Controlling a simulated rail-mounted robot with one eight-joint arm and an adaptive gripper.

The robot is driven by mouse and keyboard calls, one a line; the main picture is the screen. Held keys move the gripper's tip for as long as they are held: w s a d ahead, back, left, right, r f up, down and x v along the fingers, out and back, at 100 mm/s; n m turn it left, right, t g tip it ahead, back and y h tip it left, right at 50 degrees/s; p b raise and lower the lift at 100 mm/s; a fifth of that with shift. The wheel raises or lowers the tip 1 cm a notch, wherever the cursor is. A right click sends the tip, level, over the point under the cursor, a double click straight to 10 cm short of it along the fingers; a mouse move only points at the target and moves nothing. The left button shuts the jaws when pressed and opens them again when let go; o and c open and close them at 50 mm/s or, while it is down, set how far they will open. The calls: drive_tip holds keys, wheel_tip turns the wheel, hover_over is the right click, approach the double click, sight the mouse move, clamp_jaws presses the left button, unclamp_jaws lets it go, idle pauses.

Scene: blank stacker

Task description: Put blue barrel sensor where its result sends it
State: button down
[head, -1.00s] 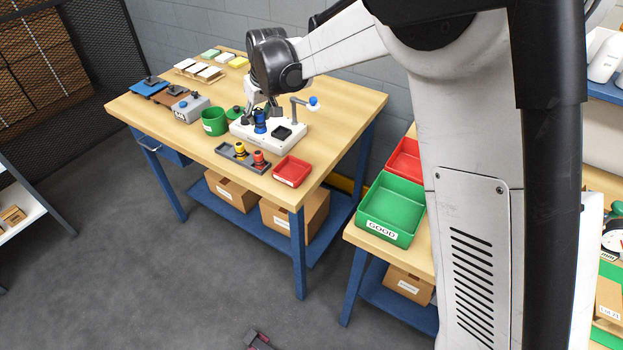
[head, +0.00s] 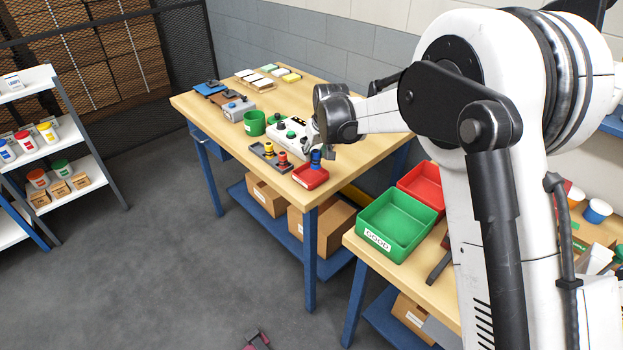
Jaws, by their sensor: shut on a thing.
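The blue barrel sensor (head: 316,157) is upright in my gripper (head: 318,151), which is shut on it. They are at the small red tray (head: 311,178) near the table's front right corner. The sensor appears over the tray; whether its lower end touches the tray floor cannot be told. The white test fixture (head: 283,142) stands behind and left of the tray, partly hidden by my gripper. A round green bin (head: 255,123) stands left of the fixture. Any result display is too small to read.
A dark rack (head: 262,153) with yellow and red sensors sits left of the tray. A grey box (head: 239,108) and several cards lie further back.

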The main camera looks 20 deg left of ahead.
drive_tip(key=shift+f+b, duration=0.7)
drive_tip(key=shift+f, duration=1.5)
drive_tip(key=shift+d, duration=0.1)
drive_tip(key=c, duration=1.4)
unclamp_jaws()
drive_tip(key=shift+o, duration=0.2)
drive_tip(key=shift+r, duration=0.1)
drive_tip(key=v, duration=1.2)
